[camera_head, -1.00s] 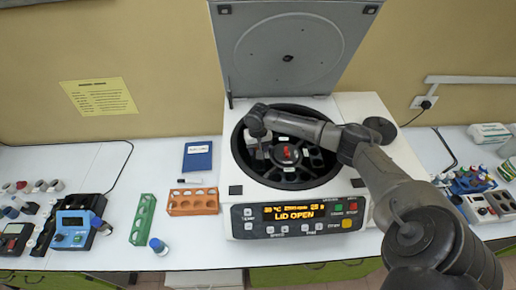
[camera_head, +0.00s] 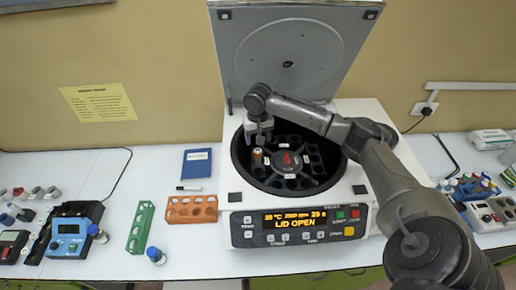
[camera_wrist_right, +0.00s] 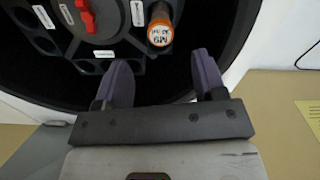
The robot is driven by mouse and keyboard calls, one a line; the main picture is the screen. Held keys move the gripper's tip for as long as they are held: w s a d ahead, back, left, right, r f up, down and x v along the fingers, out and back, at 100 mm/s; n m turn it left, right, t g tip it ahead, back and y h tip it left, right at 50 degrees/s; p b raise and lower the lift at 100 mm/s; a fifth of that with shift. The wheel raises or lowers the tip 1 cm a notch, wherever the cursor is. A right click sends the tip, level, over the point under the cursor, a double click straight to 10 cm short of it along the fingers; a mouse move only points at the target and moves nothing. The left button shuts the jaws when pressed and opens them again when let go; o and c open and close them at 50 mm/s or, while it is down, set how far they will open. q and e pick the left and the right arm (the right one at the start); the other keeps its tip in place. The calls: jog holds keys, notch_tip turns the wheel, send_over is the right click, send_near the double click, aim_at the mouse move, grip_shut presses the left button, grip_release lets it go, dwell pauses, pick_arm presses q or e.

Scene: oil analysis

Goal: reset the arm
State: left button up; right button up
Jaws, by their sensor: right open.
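My right gripper (camera_head: 258,137) is above the left part of the open centrifuge (camera_head: 300,259), inside the bowl's outline as seen from my head. In the right wrist view its two purple-grey fingers (camera_wrist_right: 162,72) stand apart with nothing between them. An orange-capped vial (camera_wrist_right: 161,25) sits in a rotor slot just beyond the fingertips, apart from them. It also shows in the head view (camera_head: 258,156), just below the gripper. The rotor (camera_head: 291,161) has a red centre knob and several dark slots. My left gripper is not in view.
The raised grey lid (camera_head: 290,60) stands behind the gripper. An orange rack (camera_head: 191,209), a green rack (camera_head: 140,228), a blue book (camera_head: 197,163) and a loose vial (camera_head: 156,255) are left of the centrifuge. Bottles and devices (camera_head: 480,195) crowd the right side.

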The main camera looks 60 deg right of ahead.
jog(key=shift+r, duration=2.05)
